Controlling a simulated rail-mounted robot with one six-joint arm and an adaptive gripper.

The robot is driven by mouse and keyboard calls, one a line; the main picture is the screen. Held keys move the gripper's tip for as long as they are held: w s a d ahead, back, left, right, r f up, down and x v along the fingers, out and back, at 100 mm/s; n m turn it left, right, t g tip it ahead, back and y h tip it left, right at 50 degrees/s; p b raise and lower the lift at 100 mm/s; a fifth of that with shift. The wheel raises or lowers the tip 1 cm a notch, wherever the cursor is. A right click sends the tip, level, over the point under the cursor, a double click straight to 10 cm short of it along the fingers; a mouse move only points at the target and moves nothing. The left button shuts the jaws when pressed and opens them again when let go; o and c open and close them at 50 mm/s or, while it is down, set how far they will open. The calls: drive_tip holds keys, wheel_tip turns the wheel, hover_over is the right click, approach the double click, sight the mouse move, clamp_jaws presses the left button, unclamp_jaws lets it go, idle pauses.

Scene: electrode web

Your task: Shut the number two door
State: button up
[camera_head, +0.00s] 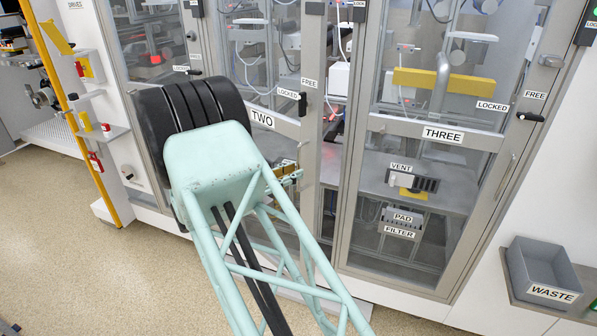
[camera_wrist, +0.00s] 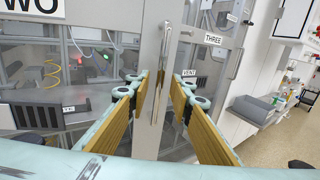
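The number two door (camera_head: 262,119) is the glazed, grey-framed door labelled TWO, left of door three. It appears ajar, with a gap along its right edge in the head view. Its black lever (camera_head: 302,104) is by the FREE and LOCKED labels. In the wrist view its frame (camera_wrist: 147,120) stands upright in the middle, with a slim metal handle bar (camera_wrist: 160,72) on it. My gripper (camera_wrist: 160,84) is open, its tan-padded fingers on either side of the bar; contact cannot be told. In the head view my arm hides most of my gripper (camera_head: 289,172).
Door three (camera_head: 443,133) stands to the right, with a black lever (camera_head: 531,117). A grey waste bin (camera_head: 545,268) sticks out at the lower right. A yellow rail (camera_head: 75,120) is at the left. The speckled floor (camera_head: 60,240) is clear at the lower left.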

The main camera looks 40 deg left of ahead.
sight(299, 188)
drive_tip(key=shift+x, duration=1.5)
drive_tip(key=shift+c, duration=0.5)
clamp_jaws()
